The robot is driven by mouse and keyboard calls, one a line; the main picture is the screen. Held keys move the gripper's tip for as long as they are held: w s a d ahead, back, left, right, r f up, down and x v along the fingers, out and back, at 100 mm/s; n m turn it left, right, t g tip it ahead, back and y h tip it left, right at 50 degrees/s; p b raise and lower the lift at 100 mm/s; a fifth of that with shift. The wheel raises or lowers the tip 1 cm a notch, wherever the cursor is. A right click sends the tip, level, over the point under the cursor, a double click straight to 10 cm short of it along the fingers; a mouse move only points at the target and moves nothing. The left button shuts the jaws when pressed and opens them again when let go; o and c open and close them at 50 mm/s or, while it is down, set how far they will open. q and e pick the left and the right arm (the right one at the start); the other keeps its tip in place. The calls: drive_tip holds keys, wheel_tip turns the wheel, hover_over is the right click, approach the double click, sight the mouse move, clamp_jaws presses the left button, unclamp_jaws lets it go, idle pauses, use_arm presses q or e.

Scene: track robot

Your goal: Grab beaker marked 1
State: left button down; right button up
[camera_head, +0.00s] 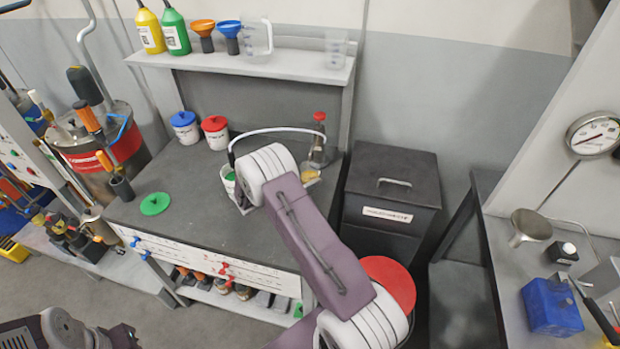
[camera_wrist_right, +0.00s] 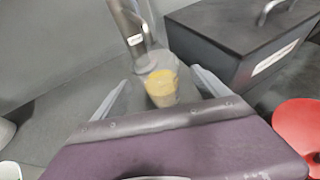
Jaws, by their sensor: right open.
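A small clear beaker with yellow contents (camera_head: 311,173) stands on the dark bench, beside my right forearm. In the right wrist view the beaker (camera_wrist_right: 161,91) lies between the two pale fingers of my right gripper (camera_wrist_right: 158,80). The fingers are spread, with visible room on both sides of it. I cannot read a number on it. In the head view my right wrist hides most of the gripper and part of the beaker. My left arm (camera_head: 60,330) shows only at the bottom left corner; its gripper is not visible.
A red-capped bottle (camera_head: 318,140) stands close behind the beaker. An open green-rimmed can (camera_head: 229,178) is left of my wrist, partly hidden. The shelf (camera_head: 270,64) holds bottles, funnels and clear jugs. A dark bin (camera_head: 392,190) stands right.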

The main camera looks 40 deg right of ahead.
sight(315, 170)
drive_tip(key=p+x, duration=0.1)
drive_tip(key=x, duration=0.3)
drive_tip(key=shift+w+d+r, duration=0.1)
drive_tip(key=shift+d, duration=0.35)
drive_tip(key=shift+w+a, duration=0.1)
drive_tip(key=shift+a, duration=0.05)
drive_tip(key=c, duration=1.8)
